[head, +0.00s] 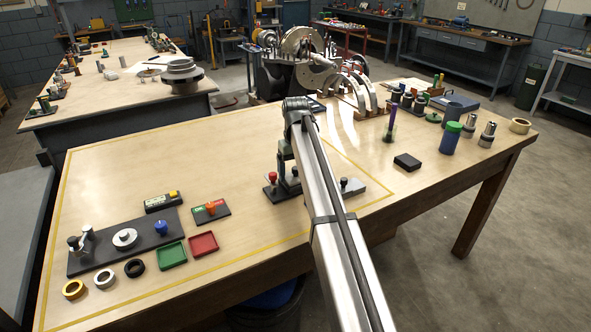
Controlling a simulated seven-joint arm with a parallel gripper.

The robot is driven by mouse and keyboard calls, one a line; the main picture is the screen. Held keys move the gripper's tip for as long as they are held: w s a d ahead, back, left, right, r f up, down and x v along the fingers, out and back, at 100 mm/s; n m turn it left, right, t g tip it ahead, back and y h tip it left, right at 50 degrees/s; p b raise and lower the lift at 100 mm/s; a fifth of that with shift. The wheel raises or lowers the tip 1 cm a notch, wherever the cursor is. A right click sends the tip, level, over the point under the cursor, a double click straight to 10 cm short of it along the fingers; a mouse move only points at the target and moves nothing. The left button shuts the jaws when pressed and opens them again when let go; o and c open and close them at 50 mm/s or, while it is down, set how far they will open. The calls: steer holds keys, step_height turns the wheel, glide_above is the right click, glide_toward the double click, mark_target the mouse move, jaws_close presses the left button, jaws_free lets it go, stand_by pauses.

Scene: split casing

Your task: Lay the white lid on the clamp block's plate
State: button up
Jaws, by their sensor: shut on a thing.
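The clamp block (270,190) is a dark base near the right part of the yellow-lined area. A red knob (272,177) stands at its left end, and its right end (350,187) shows past my arm. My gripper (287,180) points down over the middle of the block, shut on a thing. A small pale patch shows by the fingertips, but I cannot make out the held part. I cannot clearly see the white lid. My arm and gripper hide most of the block's plate, so I cannot tell whether anything touches it.
At left is a black fixture plate (95,262) with a silver flanged disc (124,238) and blue knob (161,228). Green (172,256) and red (203,244) trays and several rings lie nearby. A black box (407,162) and blue bottle (450,138) stand right.

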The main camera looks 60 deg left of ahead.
steer(key=shift+f, duration=0.1)
stand_by(0.3)
steer(key=o, duration=1.2)
steer(key=shift+r, duration=3.5)
